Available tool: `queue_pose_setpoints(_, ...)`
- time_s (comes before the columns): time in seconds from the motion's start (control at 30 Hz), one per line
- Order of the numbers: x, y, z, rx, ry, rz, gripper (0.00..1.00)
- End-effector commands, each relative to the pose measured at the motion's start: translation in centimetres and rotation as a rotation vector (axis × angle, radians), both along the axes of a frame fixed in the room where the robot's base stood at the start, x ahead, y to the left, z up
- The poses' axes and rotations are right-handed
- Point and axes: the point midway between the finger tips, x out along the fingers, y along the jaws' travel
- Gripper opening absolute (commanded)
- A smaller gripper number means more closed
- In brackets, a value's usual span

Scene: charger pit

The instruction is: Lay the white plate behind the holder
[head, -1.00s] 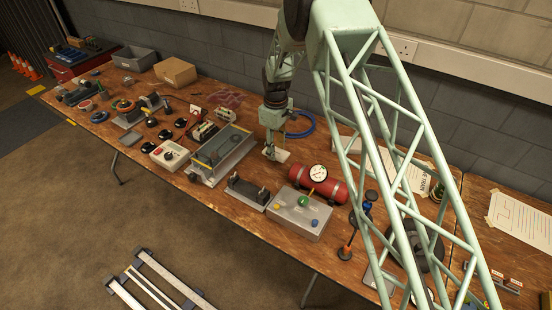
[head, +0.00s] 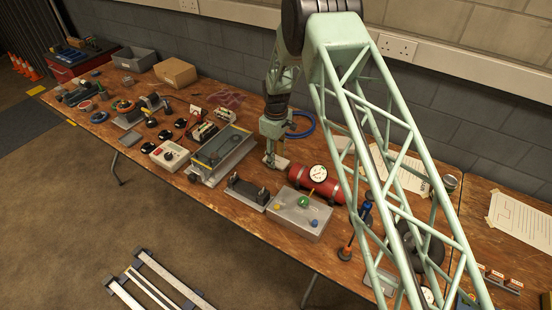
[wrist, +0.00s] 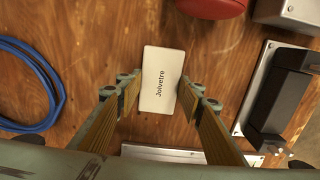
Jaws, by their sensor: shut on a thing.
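The white plate (wrist: 162,80) is a flat rectangle with rounded corners and the word "Jolvetre" on it. In the wrist view it lies between the two fingers of my gripper (wrist: 160,102), which is shut on its edges. In the head view the plate (head: 281,163) shows at the tip of my gripper (head: 270,161), low over the table; I cannot tell whether it touches the wood. A black block on a silver base (head: 247,190), which looks like the holder, stands nearer the camera. It is also at the right of the wrist view (wrist: 282,92).
A red cylinder with a gauge (head: 327,187) and a grey box with coloured knobs (head: 297,213) stand right of the plate. A long metal tray unit (head: 221,155) stands on its left. A blue cable coil (wrist: 32,85) lies behind. Bare wood surrounds the plate.

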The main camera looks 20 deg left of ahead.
Motion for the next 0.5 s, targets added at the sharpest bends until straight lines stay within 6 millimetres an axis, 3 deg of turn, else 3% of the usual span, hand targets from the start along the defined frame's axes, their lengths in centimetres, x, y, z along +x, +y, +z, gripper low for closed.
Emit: queue_pose_setpoints(0.5,0.06,0.04,-0.46,0.001,-0.001,0.0,0.23)
